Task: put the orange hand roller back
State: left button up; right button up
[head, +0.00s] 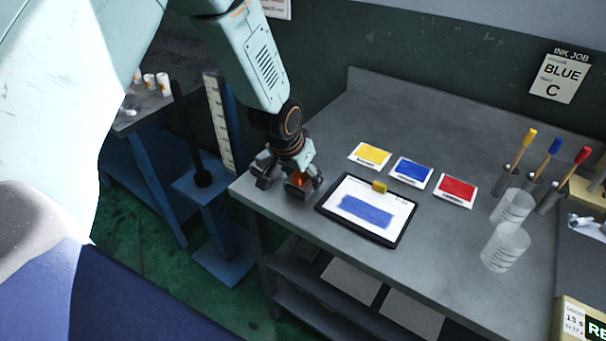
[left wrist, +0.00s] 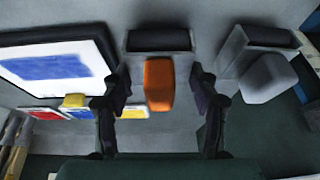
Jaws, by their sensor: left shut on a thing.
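The orange hand roller (head: 298,181) is at the left end of the grey bench, beside the clipboard. In the left wrist view its orange handle (left wrist: 158,85) lies between my fingers, with a dark roller head in a grey frame behind it. My left gripper (head: 290,172) is low over the bench corner, shut on this roller. Its fingers partly hide the roller in the head view, and I cannot tell whether it touches the bench. A grey-handled roller (left wrist: 266,77) sits just beside it in the left wrist view. My right gripper is not in view.
A clipboard (head: 399,232) holds a sheet with a blue patch. Yellow, blue (head: 411,171) and red cards lie behind it. Clear beakers (head: 505,247) and brushes in holders stand right. A blue stand with a ruler (head: 219,125) is left of the bench. The bench's back left is clear.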

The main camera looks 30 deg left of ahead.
pick_arm(q)
jog(key=o, duration=0.8)
jog(key=shift+a+f, duration=0.2)
jog(key=shift+a, duration=0.1)
jog(key=o, duration=0.3)
jog(key=shift+w+a+f, duration=0.1)
jog(key=shift+a+f, duration=0.1)
jog(key=shift+a, duration=0.35)
jog(key=shift+o, duration=0.7)
jog(key=shift+d+r, duration=0.25)
jog(key=shift+d, duration=0.4)
jog(key=shift+a+r+p, duration=0.15)
jog(key=shift+a+p, duration=0.15)
jog(key=shift+a, duration=0.1)
jog(key=shift+a+r, duration=0.1)
jog(key=shift+r, duration=0.1)
jog(key=shift+r+b, duration=0.3)
jog(key=shift+b, duration=0.1)
jog(key=shift+s+d+r+b, duration=0.15)
jog(key=shift+s+r+b, duration=0.2)
jog(key=shift+r, duration=0.15)
jog(key=shift+s+d+r+b, duration=0.2)
jog(key=shift+s+r, duration=0.1)
jog(key=shift+r, duration=0.2)
jog(key=v, duration=0.8)
jog(key=shift+a+r, duration=0.35)
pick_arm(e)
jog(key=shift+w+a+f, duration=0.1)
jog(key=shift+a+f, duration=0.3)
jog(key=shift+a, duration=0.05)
